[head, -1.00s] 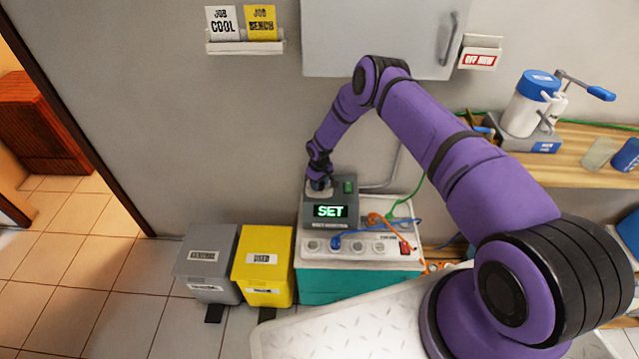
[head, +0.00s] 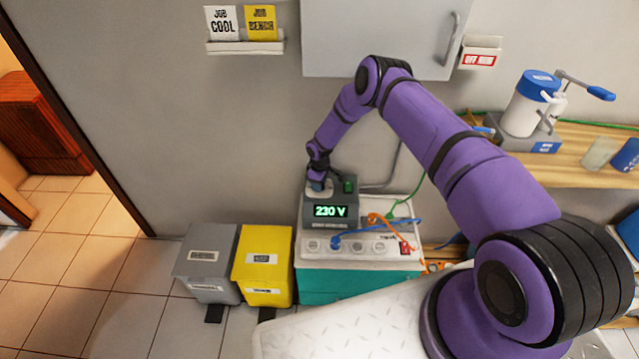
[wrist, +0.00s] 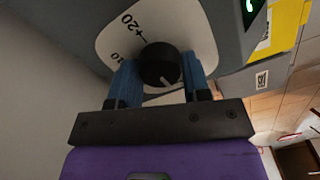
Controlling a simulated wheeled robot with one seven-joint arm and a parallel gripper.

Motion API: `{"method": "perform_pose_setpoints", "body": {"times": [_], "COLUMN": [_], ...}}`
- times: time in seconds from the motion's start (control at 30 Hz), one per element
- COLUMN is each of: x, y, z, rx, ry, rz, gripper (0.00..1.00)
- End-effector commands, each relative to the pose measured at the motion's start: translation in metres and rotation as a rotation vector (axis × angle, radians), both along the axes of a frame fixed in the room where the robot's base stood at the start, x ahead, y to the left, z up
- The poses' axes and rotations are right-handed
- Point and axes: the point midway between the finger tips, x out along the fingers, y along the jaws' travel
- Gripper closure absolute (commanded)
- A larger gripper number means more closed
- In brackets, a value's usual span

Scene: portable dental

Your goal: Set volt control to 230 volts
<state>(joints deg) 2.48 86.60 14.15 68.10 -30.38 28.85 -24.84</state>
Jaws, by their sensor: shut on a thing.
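The voltage unit (head: 314,224) is a grey box on the white-topped teal cabinet. Its green display (head: 330,211) reads "230 V". In the wrist view the volt control is a round black knob (wrist: 160,64) with a white pointer line, on a pale dial plate (wrist: 182,22) marked "+20" and another partly hidden "10". My gripper (wrist: 158,80) has its blue fingers on either side of the knob and is shut on it. In the head view my gripper (head: 319,186) is on top of the unit and hides the knob.
A green-lit switch (head: 348,185) sits right of my gripper on the unit. In front is a socket strip (head: 370,248) with blue, orange and green cables. Grey (head: 205,255) and yellow (head: 263,262) bins stand left. A wall cabinet (head: 380,35) hangs above.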

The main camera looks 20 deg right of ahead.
Motion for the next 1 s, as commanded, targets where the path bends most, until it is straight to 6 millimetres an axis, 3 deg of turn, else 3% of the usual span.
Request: {"method": "perform_pose_setpoints", "body": {"times": [0.2, 0.23, 0.3, 0.33, 0.67, 1.0], "x": [0.001, 0.001, 0.0, 0.0, 0.001, 0.001], "y": [0.0, 0.0, 0.0, 0.0, 0.0, 0.0], "z": [0.0, 0.0, 0.0, 0.0, 0.003, 0.053], "rx": [0.0, 0.0, 0.0, 0.0, 0.0, -0.001], "ry": [-0.001, -0.001, -0.001, -0.001, -0.001, -0.002], "rz": [0.001, 0.001, 0.0, 0.0, 0.0, 0.0], "gripper": [0.8, 0.49, 0.33, 0.31, 0.31, 0.31]}}
